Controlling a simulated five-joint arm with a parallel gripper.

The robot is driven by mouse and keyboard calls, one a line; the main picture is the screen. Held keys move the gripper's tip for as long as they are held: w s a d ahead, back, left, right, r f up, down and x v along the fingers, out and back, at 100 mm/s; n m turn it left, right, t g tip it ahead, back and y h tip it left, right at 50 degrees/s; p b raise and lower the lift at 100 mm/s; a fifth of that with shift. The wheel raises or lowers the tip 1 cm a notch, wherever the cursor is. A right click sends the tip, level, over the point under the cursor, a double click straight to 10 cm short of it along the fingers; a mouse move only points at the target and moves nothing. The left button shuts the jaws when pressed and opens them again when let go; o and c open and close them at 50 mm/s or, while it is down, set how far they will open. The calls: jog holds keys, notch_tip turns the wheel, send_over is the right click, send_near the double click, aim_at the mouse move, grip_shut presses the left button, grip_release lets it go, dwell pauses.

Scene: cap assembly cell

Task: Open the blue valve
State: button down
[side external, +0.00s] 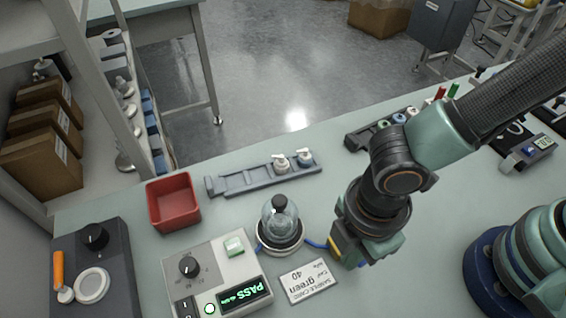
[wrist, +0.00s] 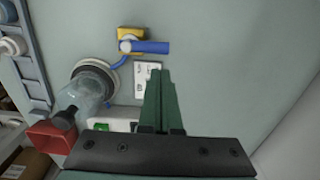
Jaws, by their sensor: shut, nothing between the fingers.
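The valve shows in the wrist view as a yellow body (wrist: 130,38) with a blue lever handle (wrist: 151,47) extending to the right. A blue hose (wrist: 117,63) runs from it toward the glass jar's base. In the side view a yellow piece (side external: 335,247) shows beside my gripper, and the handle is hidden behind my arm. My gripper (wrist: 160,76) has its green fingers together with nothing between them. In the wrist view the fingertips are below the blue handle and apart from it in the picture; their height over the bench is unclear.
The glass jar (side external: 281,220) with a black knob stands left of my gripper, beside the tester box (side external: 220,270) reading PASS. A sample card (side external: 308,281) lies in front. A red bin (side external: 173,203) and a grey rack (side external: 262,177) are farther left. The bench right of the valve is clear (wrist: 230,60).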

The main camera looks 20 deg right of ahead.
jog(key=shift+f, duration=2.05)
jog(key=shift+d, duration=0.1)
jog(key=shift+s+d, duration=0.2)
jog(key=shift+d, duration=0.15)
jog(key=shift+d, duration=0.15)
